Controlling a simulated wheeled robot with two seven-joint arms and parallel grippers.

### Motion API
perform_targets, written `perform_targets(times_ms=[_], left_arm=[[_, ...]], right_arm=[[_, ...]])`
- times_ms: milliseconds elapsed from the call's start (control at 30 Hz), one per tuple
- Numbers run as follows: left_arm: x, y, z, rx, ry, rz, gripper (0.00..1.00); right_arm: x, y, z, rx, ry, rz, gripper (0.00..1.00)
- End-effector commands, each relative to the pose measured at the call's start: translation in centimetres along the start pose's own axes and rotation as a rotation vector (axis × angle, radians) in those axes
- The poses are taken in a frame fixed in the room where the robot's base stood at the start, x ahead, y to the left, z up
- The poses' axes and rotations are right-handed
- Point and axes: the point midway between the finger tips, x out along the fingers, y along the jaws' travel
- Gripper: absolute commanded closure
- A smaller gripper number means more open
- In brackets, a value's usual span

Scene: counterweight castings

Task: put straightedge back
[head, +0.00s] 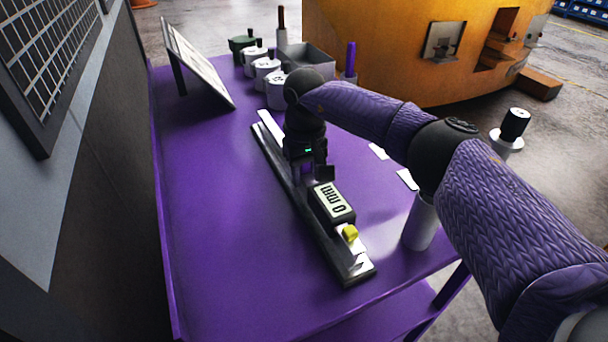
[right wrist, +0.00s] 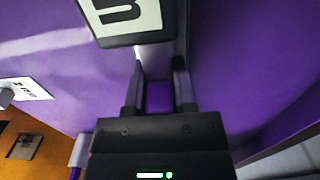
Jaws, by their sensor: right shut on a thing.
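The straightedge (head: 269,126) shows as a long pale metal strip along a long dark holder (head: 318,237) on the purple table. I cannot tell whether it rests in the holder or hangs just above it. My right gripper (head: 314,175) points down over the middle of the strip and is shut on its purple grip. In the right wrist view that purple grip (right wrist: 160,97) sits between the two fingers (right wrist: 160,76). My left gripper is out of view.
A tilted board (head: 199,62) stands at the back left. White weights (head: 265,70), a grey bin (head: 306,60) and a purple-handled tool (head: 351,58) stand at the back. A pale cylinder (head: 420,222) is at the right edge. The table left of the holder is clear.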

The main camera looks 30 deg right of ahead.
Motion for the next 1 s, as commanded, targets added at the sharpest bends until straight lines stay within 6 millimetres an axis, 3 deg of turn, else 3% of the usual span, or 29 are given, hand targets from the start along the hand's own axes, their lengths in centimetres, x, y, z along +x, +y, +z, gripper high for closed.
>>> perform_targets(times_ms=[267, 300, 467, 767, 867, 1000], left_arm=[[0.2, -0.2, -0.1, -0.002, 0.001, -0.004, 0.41], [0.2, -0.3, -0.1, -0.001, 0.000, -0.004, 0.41], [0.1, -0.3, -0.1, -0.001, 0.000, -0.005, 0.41], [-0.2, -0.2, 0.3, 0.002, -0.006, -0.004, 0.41], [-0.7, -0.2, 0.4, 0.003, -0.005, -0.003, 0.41], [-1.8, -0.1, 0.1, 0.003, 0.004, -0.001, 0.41]], right_arm=[[0.1, 0.0, -0.1, 0.000, 0.003, -0.001, 1.00], [0.2, 0.0, 0.0, 0.000, 0.002, -0.001, 0.66], [0.1, 0.0, 0.0, 0.000, 0.002, -0.001, 0.32], [-0.3, 0.0, 0.0, 0.000, 0.003, -0.001, 0.32], [-2.1, 0.0, -0.1, 0.000, 0.007, -0.002, 0.32], [-6.4, 0.0, -0.1, 0.000, 0.008, -0.001, 0.32]])
